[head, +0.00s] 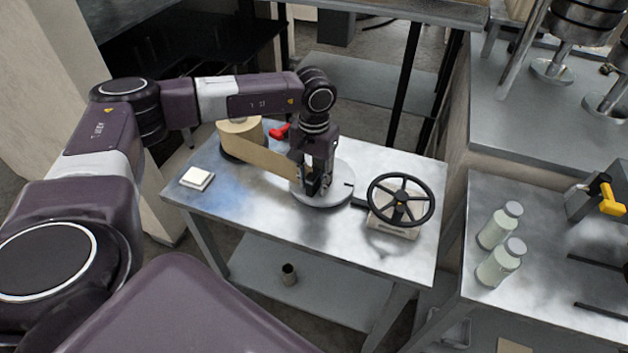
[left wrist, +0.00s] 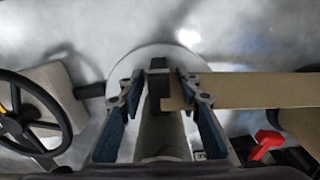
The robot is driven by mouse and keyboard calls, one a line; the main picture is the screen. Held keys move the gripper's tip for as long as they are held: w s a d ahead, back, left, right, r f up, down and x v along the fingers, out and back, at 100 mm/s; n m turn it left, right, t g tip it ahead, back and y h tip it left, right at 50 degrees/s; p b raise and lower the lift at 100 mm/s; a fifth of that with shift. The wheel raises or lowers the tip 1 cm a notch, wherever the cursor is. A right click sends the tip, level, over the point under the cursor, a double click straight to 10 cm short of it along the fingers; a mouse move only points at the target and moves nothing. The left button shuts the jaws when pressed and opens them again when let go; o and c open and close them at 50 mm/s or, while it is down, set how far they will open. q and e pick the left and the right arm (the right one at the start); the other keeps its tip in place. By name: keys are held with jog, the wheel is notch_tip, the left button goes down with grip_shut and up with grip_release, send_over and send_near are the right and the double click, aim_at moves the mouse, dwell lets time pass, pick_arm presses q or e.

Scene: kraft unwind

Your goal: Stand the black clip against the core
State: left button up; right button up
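The black clip (left wrist: 158,72) stands upright at the end of the brown paper strip (left wrist: 250,90), against the grey core (left wrist: 163,135). My left gripper (head: 317,192) points down over the round plate (head: 340,188). In the left wrist view its blue-padded fingers (left wrist: 160,84) stand on either side of the clip and core, with visible gaps; it looks open. In the head view the gripper hides most of the core and clip. The strip runs from the kraft roll (head: 239,134) to the core. My right gripper is not in view.
A black handwheel (head: 401,200) stands right of the plate, close to the gripper. A red-handled object (head: 279,131) lies behind the strip. A white square block (head: 197,178) sits at the table's left. The table's front is clear. Two bottles (head: 498,225) stand on the right bench.

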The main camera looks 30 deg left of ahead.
aim_at(314, 172)
pick_arm(q)
jog(key=shift+r, duration=0.25)
notch_tip(314, 172, up, 11)
jog(key=b, duration=0.3)
jog(key=shift+f, duration=0.2)
jog(key=shift+r, duration=0.6)
